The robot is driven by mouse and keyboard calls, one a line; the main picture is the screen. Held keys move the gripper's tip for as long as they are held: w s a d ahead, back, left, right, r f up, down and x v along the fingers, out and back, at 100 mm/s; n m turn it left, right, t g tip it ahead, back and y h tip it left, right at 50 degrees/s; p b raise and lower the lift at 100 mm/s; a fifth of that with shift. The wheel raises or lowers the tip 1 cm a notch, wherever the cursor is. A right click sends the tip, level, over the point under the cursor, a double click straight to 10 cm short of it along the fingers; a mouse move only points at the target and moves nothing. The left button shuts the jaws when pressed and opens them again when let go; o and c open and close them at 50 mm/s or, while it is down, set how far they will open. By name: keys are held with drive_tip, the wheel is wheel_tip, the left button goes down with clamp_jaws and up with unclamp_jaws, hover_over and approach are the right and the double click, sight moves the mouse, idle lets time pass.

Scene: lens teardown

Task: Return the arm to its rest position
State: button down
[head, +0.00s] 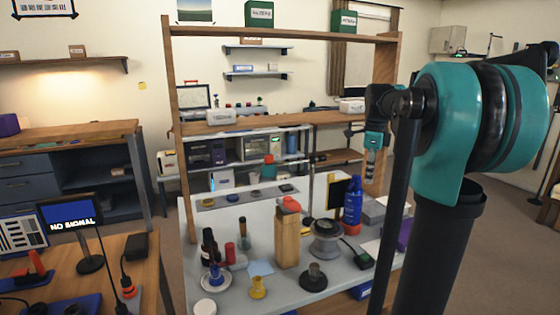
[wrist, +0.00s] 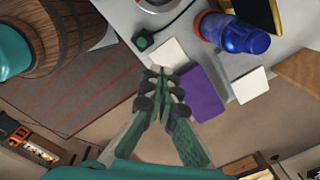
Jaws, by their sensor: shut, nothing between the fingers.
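My gripper (wrist: 166,78) is in the middle of the wrist view. Its two dark fingers are together and hold nothing. It hangs over the right edge of the grey workbench (head: 228,291), clear of the things below it. A blue bottle (wrist: 240,38), a purple block (wrist: 202,95) and a white pad (wrist: 170,52) lie beyond the fingertips in that view. My teal and black arm fills the right of the head view and hides part of the bench's right side.
The blue bottle also shows in the head view (head: 352,202). A wooden block (head: 287,240), a reel-like grey device (head: 325,240) and several small bottles and jars crowd the bench. Open floor shows below.

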drive_tip(key=s+a+f+n+t, duration=0.1)
drive_tip(key=s+a+f+n, duration=0.2)
drive_tip(key=s+f+n, duration=0.4)
drive_tip(key=s+a+f+n+t, duration=0.1)
drive_tip(key=s+a+f+n, duration=0.2)
drive_tip(key=s+f+n, duration=0.5)
drive_tip(key=s+a+f+n+t, duration=0.1)
drive_tip(key=s+a+f+n, duration=0.2)
drive_tip(key=s+f+n, duration=0.4)
wheel_tip(320, 180, down, 5)
drive_tip(key=shift+s+a+f+n+t, duration=0.1)
drive_tip(key=shift+s+a+n+t, duration=0.15)
drive_tip(key=shift+n+t, duration=0.25)
